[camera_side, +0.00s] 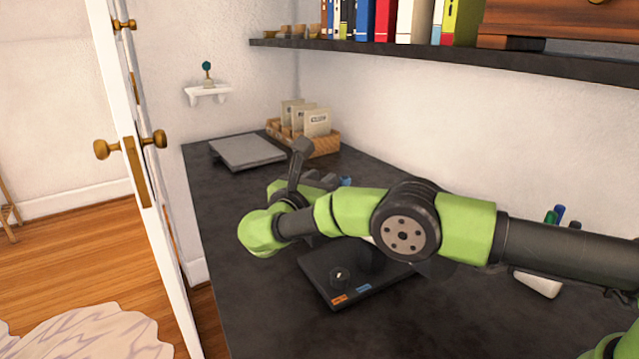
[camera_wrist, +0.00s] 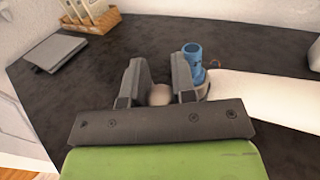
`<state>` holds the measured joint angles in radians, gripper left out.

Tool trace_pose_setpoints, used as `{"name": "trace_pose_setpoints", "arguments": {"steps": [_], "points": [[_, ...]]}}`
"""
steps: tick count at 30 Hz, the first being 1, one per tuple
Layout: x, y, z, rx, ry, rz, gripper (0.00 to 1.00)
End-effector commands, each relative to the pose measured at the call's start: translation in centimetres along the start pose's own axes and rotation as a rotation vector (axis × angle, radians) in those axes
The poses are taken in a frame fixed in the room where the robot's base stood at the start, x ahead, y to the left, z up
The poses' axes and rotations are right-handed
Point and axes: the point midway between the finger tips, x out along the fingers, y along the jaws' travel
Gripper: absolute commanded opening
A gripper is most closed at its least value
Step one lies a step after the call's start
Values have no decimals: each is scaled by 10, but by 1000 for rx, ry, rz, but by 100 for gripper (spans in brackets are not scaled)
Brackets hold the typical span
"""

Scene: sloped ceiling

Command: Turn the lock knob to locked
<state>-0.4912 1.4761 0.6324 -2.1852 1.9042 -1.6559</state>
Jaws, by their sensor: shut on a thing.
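A dark flat panel (camera_side: 318,262) lies on the dark worktop, partly behind my arm. A small metallic knob (camera_side: 340,278) stands on it, near an orange label (camera_side: 338,300) and a blue label (camera_side: 364,288); the label text is too small to read. My gripper (camera_side: 322,181) is beyond the panel, apart from this knob, and partly hidden by my arm. In the wrist view, my gripper (camera_wrist: 158,80) has its two dark fingers on either side of a pale round thing (camera_wrist: 160,95) and is shut on it. Most of that thing is hidden.
A blue cylindrical thing (camera_wrist: 193,62) stands just right of the fingers, next to a pale slab (camera_wrist: 270,95). A grey flat box (camera_side: 247,152) and a wooden tray of packets (camera_side: 322,146) lie farther back. A shelf (camera_side: 450,65) overhangs the worktop.

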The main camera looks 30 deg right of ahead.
Motion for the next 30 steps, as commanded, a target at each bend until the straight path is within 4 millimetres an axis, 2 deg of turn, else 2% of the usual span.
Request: {"name": "trace_pose_setpoints", "arguments": {"steps": [10, 11, 14, 23, 26, 30], "points": [[2, -1, 0, 0, 0, -7, 1], [2, -1, 0, 0, 0, -7, 27], [1, -1, 0, 0, 0, -6, 50], [-1, 0, 0, 0, -1, -3, 50], [-9, 0, 0, 0, -1, -1, 50], [-35, 1, 0, 2, -1, 2, 50]]}}
